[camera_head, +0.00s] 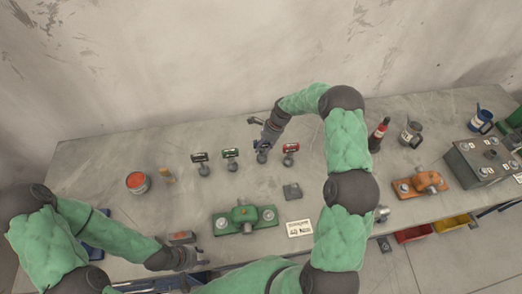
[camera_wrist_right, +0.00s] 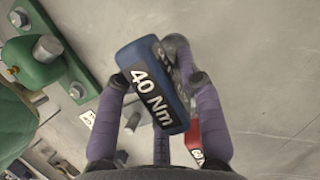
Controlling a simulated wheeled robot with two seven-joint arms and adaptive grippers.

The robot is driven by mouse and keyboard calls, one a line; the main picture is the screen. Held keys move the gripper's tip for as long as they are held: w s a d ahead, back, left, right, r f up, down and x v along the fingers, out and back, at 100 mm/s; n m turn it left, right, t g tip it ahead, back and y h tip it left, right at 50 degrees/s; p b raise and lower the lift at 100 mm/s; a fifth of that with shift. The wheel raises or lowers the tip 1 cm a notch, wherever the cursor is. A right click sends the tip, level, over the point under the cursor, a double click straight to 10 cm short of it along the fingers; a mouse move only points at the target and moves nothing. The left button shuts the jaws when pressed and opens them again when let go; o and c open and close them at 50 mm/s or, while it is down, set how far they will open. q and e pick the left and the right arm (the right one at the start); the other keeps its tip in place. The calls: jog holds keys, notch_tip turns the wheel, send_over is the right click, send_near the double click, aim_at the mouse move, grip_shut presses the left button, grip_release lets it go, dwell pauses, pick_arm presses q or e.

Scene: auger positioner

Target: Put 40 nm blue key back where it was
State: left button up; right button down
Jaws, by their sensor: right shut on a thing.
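The blue key (camera_wrist_right: 153,84), labelled "40 Nm", sits between the fingers of my right gripper (camera_wrist_right: 165,97) in the right wrist view. In the head view my right gripper (camera_head: 266,143) reaches down to the blue key (camera_head: 261,147) in the row of keys, between the green key (camera_head: 230,154) and the red key (camera_head: 290,149). A round grey base shows just below the blue key; I cannot tell whether the key is fully seated on it. My left gripper (camera_head: 192,258) is low near the table's front edge, away from the keys; its finger opening is unclear.
A black key (camera_head: 200,158) stands left of the green one. A green fixture (camera_head: 243,219), a label card (camera_head: 299,228) and a grey block (camera_head: 292,191) lie in front. A red can (camera_head: 137,183) stands at left; an orange fixture (camera_head: 419,185) at right.

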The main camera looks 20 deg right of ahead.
aim_at(261, 150)
pick_arm(q)
jog(key=shift+r, duration=0.1)
pick_arm(e)
jog(key=shift+w+a+f, duration=0.15)
jog(key=shift+w+f, duration=0.1)
pick_arm(q)
jog(key=shift+r+p, duration=0.45)
jog(key=shift+p, duration=0.05)
pick_arm(e)
jog(key=f, duration=0.3)
jog(key=shift+w+f, duration=0.15)
jog(key=shift+w, duration=0.05)
pick_arm(q)
jog(key=shift+f, duration=0.1)
pick_arm(e)
jog(key=shift+f, duration=0.1)
pick_arm(q)
jog(key=shift+f, duration=0.1)
pick_arm(e)
jog(key=shift+f, duration=0.15)
jog(key=c, duration=0.8)
grip_release()
jog(key=shift+s, duration=0.1)
jog(key=shift+a, duration=0.1)
pick_arm(q)
jog(key=shift+r, duration=0.2)
pick_arm(e)
jog(key=shift+r, duration=0.2)
